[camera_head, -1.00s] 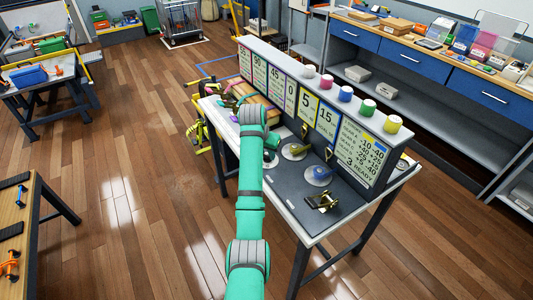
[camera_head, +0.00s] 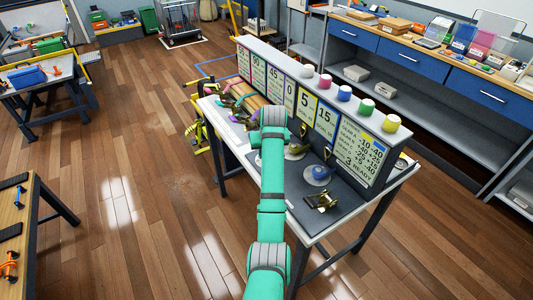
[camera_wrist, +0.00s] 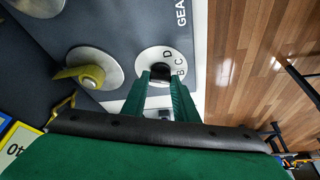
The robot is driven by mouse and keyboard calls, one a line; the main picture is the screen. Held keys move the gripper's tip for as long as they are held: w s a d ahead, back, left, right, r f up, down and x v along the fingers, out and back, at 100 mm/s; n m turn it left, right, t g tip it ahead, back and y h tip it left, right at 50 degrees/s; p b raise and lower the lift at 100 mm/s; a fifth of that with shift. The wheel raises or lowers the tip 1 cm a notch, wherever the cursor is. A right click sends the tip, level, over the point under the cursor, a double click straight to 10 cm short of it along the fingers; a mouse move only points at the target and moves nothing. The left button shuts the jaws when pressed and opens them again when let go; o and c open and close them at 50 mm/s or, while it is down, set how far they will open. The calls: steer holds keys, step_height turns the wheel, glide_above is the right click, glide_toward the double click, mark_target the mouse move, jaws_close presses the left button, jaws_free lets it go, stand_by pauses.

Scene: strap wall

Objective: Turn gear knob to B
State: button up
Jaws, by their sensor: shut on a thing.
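The gear knob (camera_wrist: 160,69) is black and stands on a round white dial (camera_wrist: 149,57). Letters D, C and B show along the dial's right side in the wrist view, and any others are hidden. The word GEAR is partly visible on the pale panel edge above. My gripper (camera_wrist: 160,78) has its two green fingers on either side of the knob, shut on it. I cannot tell which letter the knob points to. In the head view my arm hides the gripper and the knob.
A yellow handle on a round plate (camera_wrist: 92,72) sits left of the dial. In the head view, a blue-handled plate (camera_head: 319,174) and a brass latch (camera_head: 322,201) share the bench. Sign boards (camera_head: 360,148) back it, with several coloured pots above. Wooden floor lies open to the left.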

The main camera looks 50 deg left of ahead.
stand_by(0.3)
steer(key=o, duration=1.1)
steer(key=shift+c, duration=0.2)
steer(key=v, duration=1.1)
steer(key=shift+w+f, duration=0.1)
steer(key=shift+c, duration=0.6)
